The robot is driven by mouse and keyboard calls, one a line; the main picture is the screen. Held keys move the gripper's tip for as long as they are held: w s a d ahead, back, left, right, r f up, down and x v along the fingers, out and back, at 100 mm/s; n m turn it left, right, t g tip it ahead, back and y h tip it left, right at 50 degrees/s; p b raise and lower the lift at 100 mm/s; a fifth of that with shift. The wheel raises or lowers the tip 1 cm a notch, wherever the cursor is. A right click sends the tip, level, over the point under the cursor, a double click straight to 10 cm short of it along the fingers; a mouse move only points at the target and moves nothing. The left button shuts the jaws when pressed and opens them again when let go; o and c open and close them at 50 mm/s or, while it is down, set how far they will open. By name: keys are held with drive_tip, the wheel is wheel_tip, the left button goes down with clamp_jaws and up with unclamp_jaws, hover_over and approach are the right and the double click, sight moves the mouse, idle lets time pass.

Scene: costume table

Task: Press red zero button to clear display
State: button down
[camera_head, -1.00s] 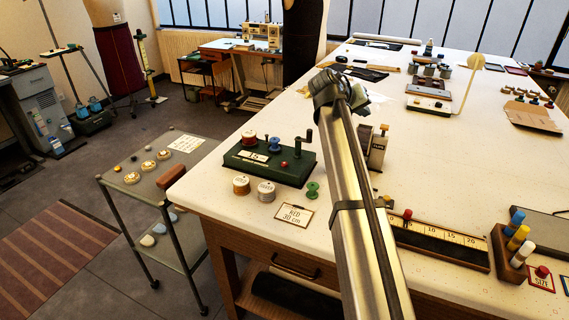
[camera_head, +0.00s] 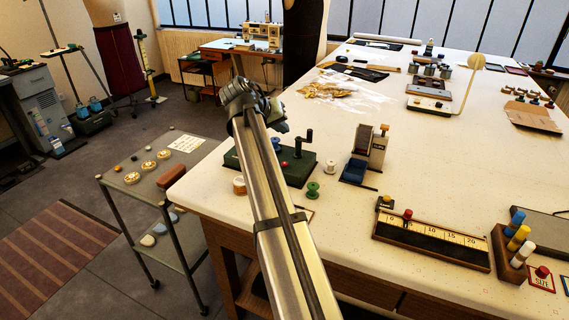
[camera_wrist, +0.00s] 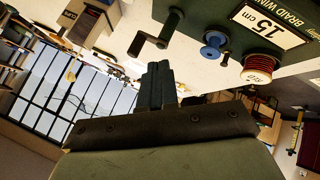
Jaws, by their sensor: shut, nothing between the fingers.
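A green braid winder (camera_head: 297,170) stands near the table's left front corner, partly hidden behind my arm. A small red button (camera_head: 284,164) shows on its front; no zero mark is legible. In the wrist view the winder's label (camera_wrist: 268,24) reads 15 cm, beside a blue spool (camera_wrist: 213,45), a red spool (camera_wrist: 258,68) and the dark crank (camera_wrist: 158,35). My gripper (camera_wrist: 160,78) is shut and empty, with the crank just beyond its tips in that view. In the head view its fingertips cannot be made out. The red button is not seen in the wrist view.
A green spool (camera_head: 313,190) and a white spool (camera_head: 330,167) stand beside the winder. A ruler board (camera_head: 430,240) with a red knob lies at the front.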

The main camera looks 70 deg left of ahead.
drive_tip(key=shift+f, duration=0.1)
hover_over(282, 166)
drive_tip(key=shift+f, duration=4.3)
drive_tip(key=shift+f, duration=0.1)
drive_tip(key=shift+f, duration=0.35)
drive_tip(key=shift+f, duration=0.45)
drive_tip(key=shift+r, duration=0.9)
drive_tip(key=shift+r, duration=0.1)
drive_tip(key=shift+r, duration=2.4)
